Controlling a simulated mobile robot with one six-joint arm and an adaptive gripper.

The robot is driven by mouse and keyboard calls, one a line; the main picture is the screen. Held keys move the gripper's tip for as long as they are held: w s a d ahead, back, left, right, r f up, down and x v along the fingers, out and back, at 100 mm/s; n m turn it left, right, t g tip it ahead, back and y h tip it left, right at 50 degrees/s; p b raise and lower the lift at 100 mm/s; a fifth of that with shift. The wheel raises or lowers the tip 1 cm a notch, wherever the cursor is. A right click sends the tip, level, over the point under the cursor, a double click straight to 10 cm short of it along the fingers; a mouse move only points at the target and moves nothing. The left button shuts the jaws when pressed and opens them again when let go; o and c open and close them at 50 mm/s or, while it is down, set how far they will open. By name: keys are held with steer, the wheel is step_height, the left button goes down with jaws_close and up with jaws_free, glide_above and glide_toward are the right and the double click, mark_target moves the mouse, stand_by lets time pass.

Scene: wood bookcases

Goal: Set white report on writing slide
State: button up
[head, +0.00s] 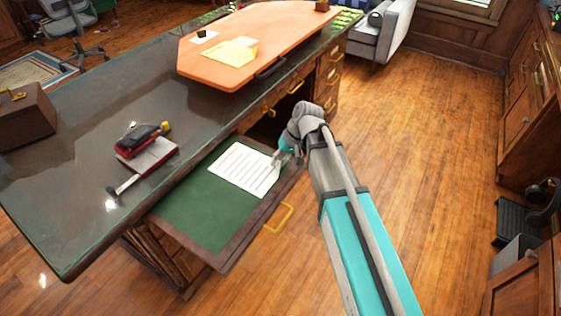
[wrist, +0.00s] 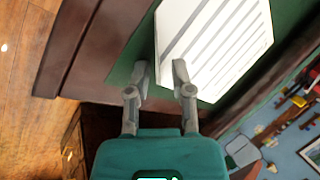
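The white report (head: 243,169), a sheet with printed lines, lies on the green surface of the pulled-out writing slide (head: 195,210), near its far right end. My gripper (head: 279,157) is at the report's right edge, low over the slide. In the wrist view, the report (wrist: 225,45) fills the upper middle and the slide's green surface and brown border (wrist: 66,55) show beside it. My gripper's two fingers (wrist: 161,76) are apart, with one fingertip overlapping the report. I cannot tell whether they touch it.
The dark desktop holds a red-and-black stapler-like item (head: 142,140), a brown box (head: 25,115) and an orange board (head: 255,45) with yellow paper (head: 230,51). Open wood floor (head: 420,150) lies to the right.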

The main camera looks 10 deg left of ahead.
steer(key=shift+r, duration=0.15)
stand_by(0.4)
steer(key=shift+p+v, duration=1.1)
steer(key=shift+p, duration=0.1)
steer(key=p+v, duration=0.8)
steer(key=v, duration=0.2)
steer(key=shift+p, duration=0.4)
steer(key=s+d+f+m+t+h, duration=0.1)
steer(key=s+d, duration=0.3)
steer(key=d, duration=0.7)
steer(key=s+d+f+m+t+h, duration=0.1)
steer(key=s+d+m+h, duration=0.2)
steer(key=d, duration=0.9)
steer(key=s+h, duration=0.1)
steer(key=s, duration=0.1)
steer(key=shift+s+d, duration=0.3)
steer(key=shift+d, duration=0.05)
